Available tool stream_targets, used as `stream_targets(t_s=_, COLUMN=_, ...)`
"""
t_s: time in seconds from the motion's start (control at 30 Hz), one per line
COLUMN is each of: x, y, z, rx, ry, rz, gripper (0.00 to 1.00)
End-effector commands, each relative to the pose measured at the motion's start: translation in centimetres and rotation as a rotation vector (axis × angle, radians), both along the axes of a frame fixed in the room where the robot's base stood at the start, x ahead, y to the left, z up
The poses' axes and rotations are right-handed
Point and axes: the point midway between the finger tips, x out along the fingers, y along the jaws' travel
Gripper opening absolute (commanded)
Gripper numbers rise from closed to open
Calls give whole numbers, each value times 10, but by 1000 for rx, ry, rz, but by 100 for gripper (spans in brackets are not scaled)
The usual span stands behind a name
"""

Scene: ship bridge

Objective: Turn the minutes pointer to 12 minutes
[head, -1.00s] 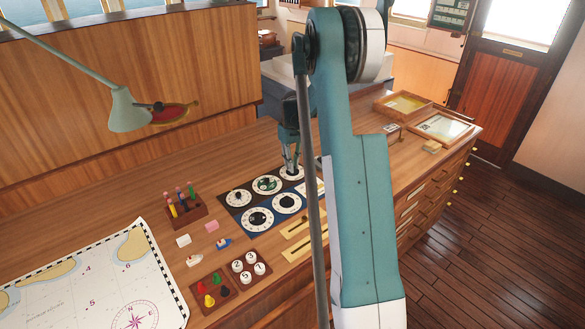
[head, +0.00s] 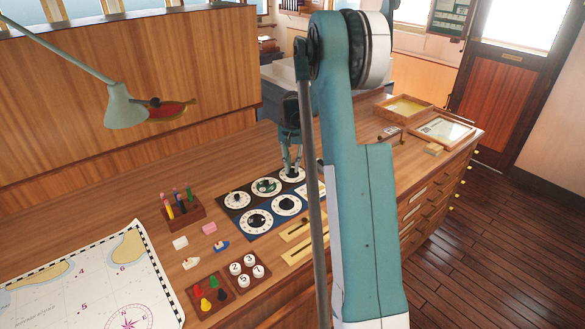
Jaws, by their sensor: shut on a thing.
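A dark blue panel with several round white dials lies on the wooden desk. My gripper (head: 292,170) points down at the far right dial (head: 293,175) of the back row, its fingers closed around the dark pointer knob at that dial's middle. The fingers and the small size hide the pointer's direction and the dial marks. I cannot read which dial is labelled minutes. The other dials, such as the front left dial (head: 257,222) and the back left dial (head: 236,199), have dark centres and stand free of the gripper.
A rack of coloured pegs (head: 183,205), small boat pieces (head: 221,246), erasers (head: 180,243), a tray of number discs (head: 243,268) and a chart (head: 95,280) lie left and in front. Shallow trays (head: 405,108) stand at the back right. A lamp (head: 124,106) overhangs the desk.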

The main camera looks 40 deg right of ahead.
Motion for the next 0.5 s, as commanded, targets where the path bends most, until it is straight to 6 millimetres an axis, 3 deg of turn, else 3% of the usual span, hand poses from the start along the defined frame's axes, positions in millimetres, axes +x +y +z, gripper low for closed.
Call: stream_targets(t_s=0.5, x=1, y=0, z=0, rx=0, ry=-1, rz=-38, gripper=2)
